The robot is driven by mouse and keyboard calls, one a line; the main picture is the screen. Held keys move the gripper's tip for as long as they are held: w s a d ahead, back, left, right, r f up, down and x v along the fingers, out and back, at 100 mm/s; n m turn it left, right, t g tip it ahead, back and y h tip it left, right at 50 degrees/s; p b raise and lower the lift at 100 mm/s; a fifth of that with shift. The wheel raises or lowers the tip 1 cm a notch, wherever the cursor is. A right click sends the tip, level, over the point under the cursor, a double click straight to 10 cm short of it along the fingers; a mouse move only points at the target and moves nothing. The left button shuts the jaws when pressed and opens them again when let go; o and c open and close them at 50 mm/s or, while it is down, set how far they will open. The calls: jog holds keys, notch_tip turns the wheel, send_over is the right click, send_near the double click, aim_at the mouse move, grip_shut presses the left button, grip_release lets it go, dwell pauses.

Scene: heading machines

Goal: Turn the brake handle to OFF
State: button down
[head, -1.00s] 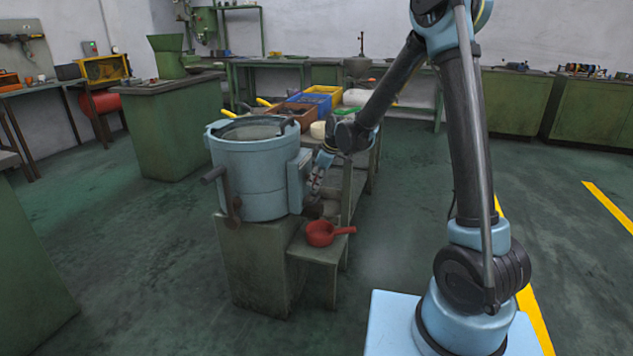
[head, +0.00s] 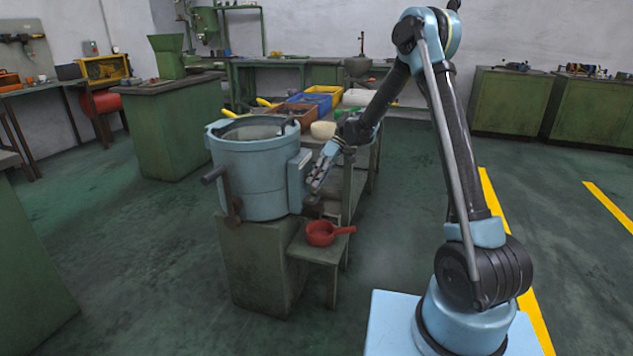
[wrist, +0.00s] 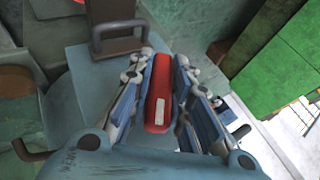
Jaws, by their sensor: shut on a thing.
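The blue round machine (head: 258,175) stands on a green pedestal left of my arm. A box (head: 299,165) is on its right side. My gripper (head: 315,188) is just right of that box, pointing down and left. In the wrist view my gripper (wrist: 158,125) has its two fingers on either side of a red handle (wrist: 161,80) with a pale label, and is shut on it. I take this to be the brake handle; its label is too small to read. In the head view the handle is hidden, and no OFF mark is legible.
A red ladle (head: 321,233) sits on a low stand (head: 318,252) below my gripper. A dark crank grip (head: 213,174) sticks out at the machine's left. Coloured bins (head: 325,90) stand on the bench behind. The floor right of the bench is clear.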

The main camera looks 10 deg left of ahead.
jog(key=shift+w, duration=0.1)
dwell(0.5)
jog(key=c, duration=1.5)
grip_release()
jog(key=v, duration=1.2)
jog(key=shift+w+f, duration=0.2)
